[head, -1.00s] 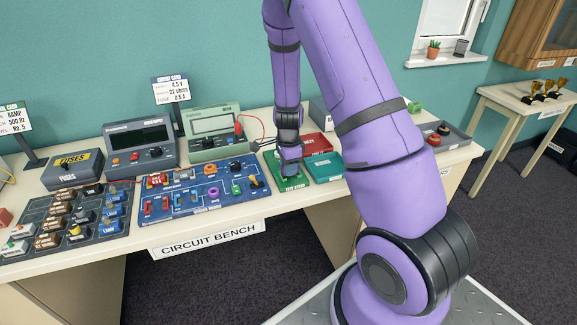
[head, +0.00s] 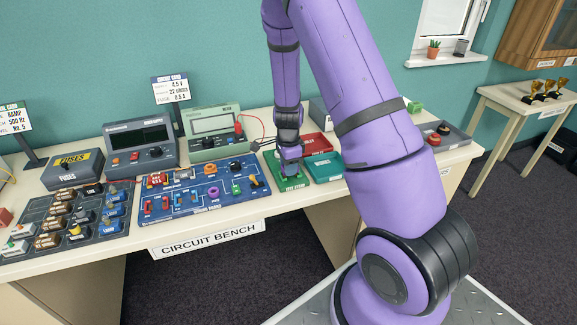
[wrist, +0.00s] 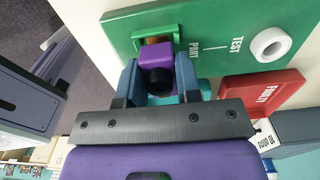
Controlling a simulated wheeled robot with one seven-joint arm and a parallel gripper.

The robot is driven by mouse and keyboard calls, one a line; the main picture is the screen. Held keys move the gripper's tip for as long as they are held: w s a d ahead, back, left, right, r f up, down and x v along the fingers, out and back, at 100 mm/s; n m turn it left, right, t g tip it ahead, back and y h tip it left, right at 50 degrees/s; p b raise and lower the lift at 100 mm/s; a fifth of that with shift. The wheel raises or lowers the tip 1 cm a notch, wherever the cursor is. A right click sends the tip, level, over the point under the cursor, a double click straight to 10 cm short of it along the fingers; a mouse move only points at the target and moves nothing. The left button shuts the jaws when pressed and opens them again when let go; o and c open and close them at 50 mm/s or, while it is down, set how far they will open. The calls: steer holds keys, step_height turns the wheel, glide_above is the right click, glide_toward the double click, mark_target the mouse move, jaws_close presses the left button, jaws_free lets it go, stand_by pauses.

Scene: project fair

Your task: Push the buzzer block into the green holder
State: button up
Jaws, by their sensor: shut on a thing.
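The buzzer block (wrist: 156,53) is purple with a black round part, and sits between my fingers in the wrist view. My gripper (wrist: 158,78) is shut on it. The green holder (wrist: 137,43) is a raised green frame with a brownish inside, on the green test board (wrist: 213,20). The block is at the holder's opening, and the brownish inside shows just beyond it. I cannot tell how deep the block sits. In the head view my gripper (head: 290,163) is low over the green board (head: 293,184); the block is hidden there.
A red tray (head: 318,143) and a teal tray (head: 327,165) stand close to the right of the green board. A blue circuit board (head: 205,205) lies to the left, with a green meter (head: 214,134) behind. A grey tray (head: 455,138) is farther right.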

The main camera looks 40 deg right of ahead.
steer(key=shift+f, duration=0.45)
stand_by(0.6)
steer(key=o, duration=1.5)
steer(key=shift+r, duration=0.1)
steer(key=shift+r, duration=3.9)
